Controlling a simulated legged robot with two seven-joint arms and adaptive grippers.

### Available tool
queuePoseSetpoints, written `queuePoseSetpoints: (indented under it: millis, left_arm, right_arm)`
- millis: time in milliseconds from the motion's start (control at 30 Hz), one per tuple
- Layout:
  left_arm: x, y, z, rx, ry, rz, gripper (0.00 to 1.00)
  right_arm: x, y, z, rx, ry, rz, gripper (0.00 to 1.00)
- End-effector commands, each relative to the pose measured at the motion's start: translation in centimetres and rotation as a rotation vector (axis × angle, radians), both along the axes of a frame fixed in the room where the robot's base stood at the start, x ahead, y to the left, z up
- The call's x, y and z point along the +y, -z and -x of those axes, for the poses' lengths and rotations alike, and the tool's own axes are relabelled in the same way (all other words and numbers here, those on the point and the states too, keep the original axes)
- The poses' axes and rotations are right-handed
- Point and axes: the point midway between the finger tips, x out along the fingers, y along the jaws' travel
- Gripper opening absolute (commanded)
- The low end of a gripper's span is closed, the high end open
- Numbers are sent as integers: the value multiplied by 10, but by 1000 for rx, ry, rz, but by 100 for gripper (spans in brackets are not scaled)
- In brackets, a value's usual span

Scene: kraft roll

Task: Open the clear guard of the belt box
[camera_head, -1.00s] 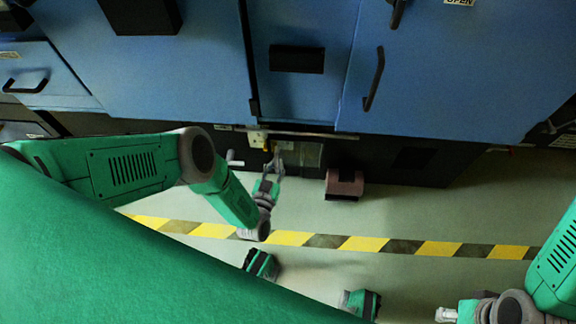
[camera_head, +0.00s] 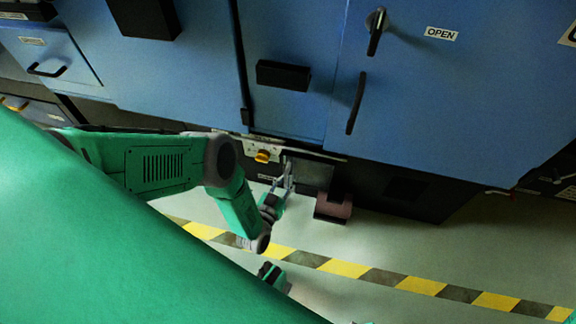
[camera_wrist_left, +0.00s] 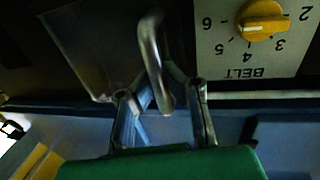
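The belt box's clear guard (camera_head: 312,173) is a see-through panel low on the dark base of the blue machine. It also shows in the left wrist view (camera_wrist_left: 85,45), with a bent metal handle (camera_wrist_left: 152,55) at its edge. My left gripper (camera_head: 287,174) is at the guard in the head view. In the left wrist view my left gripper (camera_wrist_left: 160,92) has its fingers apart, one on each side of the handle, with gaps visible. The guard appears closed.
A yellow knob (camera_wrist_left: 262,18) on a numbered plate marked BELT sits beside the guard. A brown roll in a dark holder (camera_head: 333,207) is just right of it. Blue doors with black handles (camera_head: 356,103) rise above. Striped tape (camera_head: 345,268) crosses the open floor.

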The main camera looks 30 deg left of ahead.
Motion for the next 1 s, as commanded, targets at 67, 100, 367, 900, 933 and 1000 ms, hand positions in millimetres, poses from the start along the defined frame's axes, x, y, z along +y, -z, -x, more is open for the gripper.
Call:
queuePoseSetpoints:
  millis: [67,100,367,900,933,1000]
  left_arm:
    - [-4,4,6,14,5,3,17]
    - [-4,4,6,14,5,2,31]
    - [-2,3,3,10,1,0,32]
    - [-4,-53,1,9,1,-4,32]
    - [-5,-58,1,9,2,-3,32]
    - [-5,-69,1,9,2,-3,32]
  right_arm:
    - [0,0,0,0,0,0,32]
    - [0,0,0,0,0,0,32]
    - [-1,0,0,0,2,1,32]
    - [-1,0,1,-2,1,-1,32]
    - [-1,0,1,-2,1,-1,32]
    - [-1,0,1,-3,1,-1,32]
